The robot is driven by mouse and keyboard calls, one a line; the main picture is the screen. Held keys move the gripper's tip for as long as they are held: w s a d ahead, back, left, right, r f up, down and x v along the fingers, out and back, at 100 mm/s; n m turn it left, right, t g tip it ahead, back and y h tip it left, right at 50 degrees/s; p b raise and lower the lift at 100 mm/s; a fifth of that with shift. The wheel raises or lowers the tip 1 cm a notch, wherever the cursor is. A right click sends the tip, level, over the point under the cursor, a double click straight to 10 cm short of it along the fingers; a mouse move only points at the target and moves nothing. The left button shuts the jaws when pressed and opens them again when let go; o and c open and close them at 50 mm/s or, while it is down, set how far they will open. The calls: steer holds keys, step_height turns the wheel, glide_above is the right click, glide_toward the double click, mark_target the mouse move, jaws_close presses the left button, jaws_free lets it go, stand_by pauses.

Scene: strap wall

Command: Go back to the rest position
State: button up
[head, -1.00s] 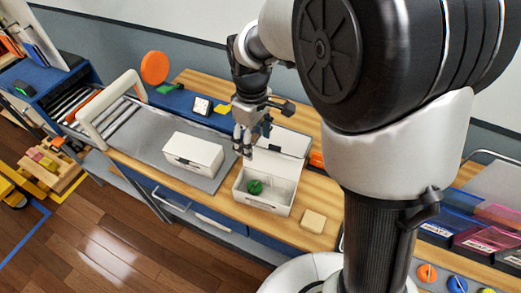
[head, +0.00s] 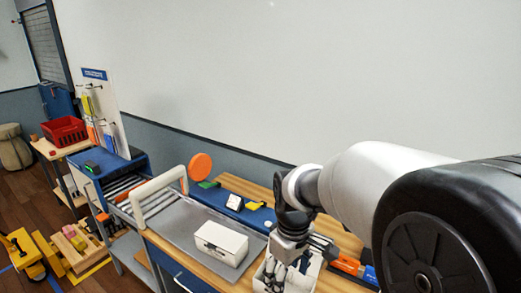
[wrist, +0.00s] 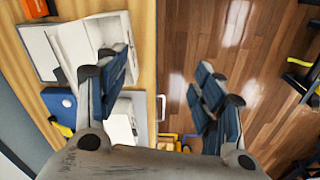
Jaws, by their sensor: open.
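My gripper (head: 290,262) hangs over the right part of the workbench in the head view, in front of an open white box (head: 318,266) that it partly hides. In the wrist view my gripper (wrist: 165,95) has its fingers spread wide apart, with nothing between them. Below it are the bench edge and the wooden floor. The open white box (wrist: 40,50) shows at the upper left of the wrist view, partly behind a finger. A closed white box (head: 222,242) sits on the grey mat to the left of my gripper.
A grey mat (head: 178,228) and a white arch (head: 158,195) over rollers lie at the left of the bench. An orange disc (head: 200,167) stands behind. A red crate (head: 64,131) is on a far cart.

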steer(key=s+d+r+m+t+b, duration=0.1)
steer(key=s+d+m+t+b, duration=0.1)
steer(key=s, duration=0.7)
steer(key=s+d+m+t+b, duration=0.2)
steer(key=s+d+m+b, duration=0.2)
steer(key=s, duration=0.5)
steer(key=d+m, duration=0.2)
steer(key=shift+s+r+m+b, duration=0.2)
steer(key=shift+r+m+b, duration=0.15)
steer(key=shift+m+b, duration=0.05)
